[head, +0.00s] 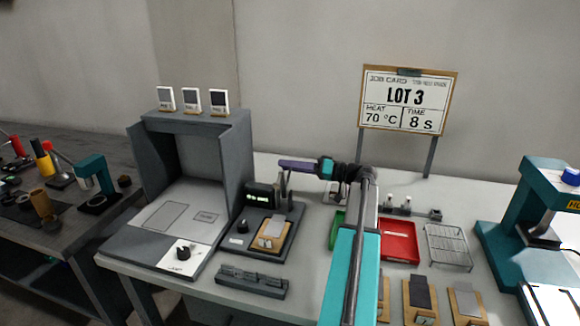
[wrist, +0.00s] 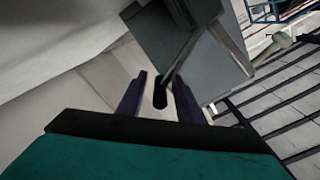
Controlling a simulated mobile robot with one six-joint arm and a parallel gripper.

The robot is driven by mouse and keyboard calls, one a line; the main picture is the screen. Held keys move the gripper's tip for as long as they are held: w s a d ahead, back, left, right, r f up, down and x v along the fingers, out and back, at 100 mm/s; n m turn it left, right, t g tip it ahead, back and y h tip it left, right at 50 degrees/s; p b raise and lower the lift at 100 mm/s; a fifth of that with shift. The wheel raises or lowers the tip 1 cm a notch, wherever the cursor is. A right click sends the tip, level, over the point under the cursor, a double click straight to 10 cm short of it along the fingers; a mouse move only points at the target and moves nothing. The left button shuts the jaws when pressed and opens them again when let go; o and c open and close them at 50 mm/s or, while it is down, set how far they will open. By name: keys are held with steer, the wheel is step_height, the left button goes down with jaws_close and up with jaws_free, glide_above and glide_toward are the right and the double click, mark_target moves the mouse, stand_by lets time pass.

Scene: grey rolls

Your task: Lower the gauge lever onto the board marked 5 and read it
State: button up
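A tan board with a grey plate (head: 272,234) lies on the base; no number 5 is legible. My gripper (head: 284,164) reaches in from the right, above the gauge's back part. In the wrist view its two purple fingers (wrist: 157,82) stand apart. A black knob (wrist: 160,94) on a thin metal rod, apparently the gauge lever's, shows in the gap between them; contact cannot be seen.
A grey booth (head: 176,190) stands left of the gauge. A slotted grey rack (head: 251,282) lies in front. Right of my arm are a red tray (head: 399,241), a wire rack (head: 449,247), several boards (head: 420,300) and a teal press (head: 545,215). A job card sign (head: 407,100) stands behind.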

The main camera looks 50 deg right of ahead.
jaws_close()
